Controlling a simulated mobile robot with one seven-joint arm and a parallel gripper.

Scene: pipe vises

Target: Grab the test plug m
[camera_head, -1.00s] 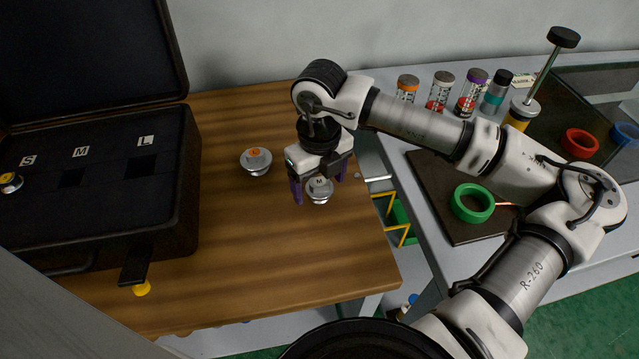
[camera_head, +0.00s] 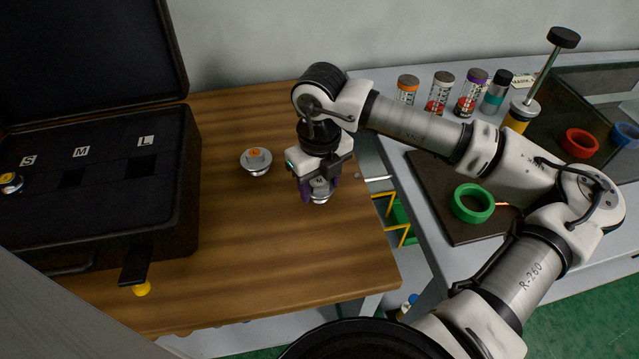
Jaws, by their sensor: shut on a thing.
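The test plug m (camera_head: 320,196), a grey-white round plug with a silver lower rim and an M mark on top, stands on the wooden table (camera_head: 240,270) near its right edge. My gripper (camera_head: 320,190) points down over it, with its purple fingers shut on the plug's upper part from both sides. The plug's lower rim shows below the fingers and seems to rest on the table. Part of the plug is hidden by the fingers.
Another plug with an orange mark (camera_head: 256,161) stands to the left. The open black case (camera_head: 110,215) with slots marked S, M and L is at the left. A grey bench with a green ring (camera_head: 472,203) and several bottles is at the right.

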